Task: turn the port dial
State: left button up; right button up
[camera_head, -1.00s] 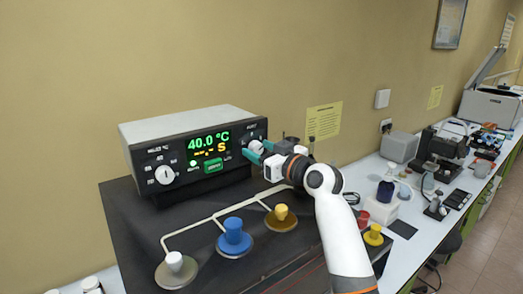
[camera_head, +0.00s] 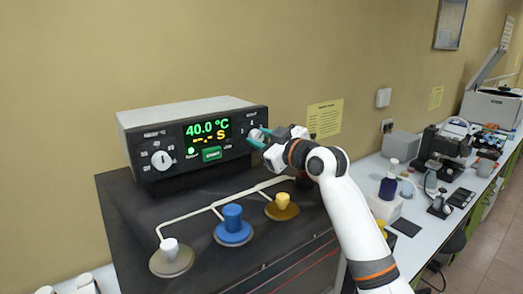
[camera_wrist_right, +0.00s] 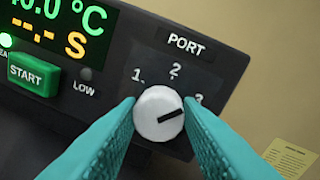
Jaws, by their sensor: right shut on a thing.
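The port dial (camera_wrist_right: 158,114) is a round white knob with a black pointer line, under the label PORT on the black front panel. In the right wrist view its pointer points right, close to the 3. The dial also shows at the right end of the panel in the head view (camera_head: 257,134). My right gripper (camera_head: 259,138) is shut on the dial, with one teal finger on each side of it, as the right wrist view shows (camera_wrist_right: 160,112). My left gripper is not in view.
The instrument (camera_head: 195,135) shows 40.0 °C and dashes before S. It has a green START button (camera_head: 211,154) and another dial (camera_head: 161,160) at left. White, blue (camera_head: 233,219) and yellow (camera_head: 283,201) knobs stand on discs in front. Bench equipment stands at right.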

jog(key=shift+f+n+b, duration=0.2)
jog(key=shift+n+b, duration=0.35)
jog(key=shift+n, duration=0.35)
jog(key=shift+r+n+b, duration=0.1)
jog(key=shift+n+b, duration=0.2)
jog(key=shift+n, duration=1.4)
jog(key=shift+a+n+h, duration=0.1)
jog(key=shift+n+h, duration=0.3)
jog(key=shift+n, duration=0.7)
jog(key=o, duration=1)
jog(key=shift+s, duration=0.1)
jog(key=shift+c, duration=0.2)
jog(key=shift+r, duration=0.1)
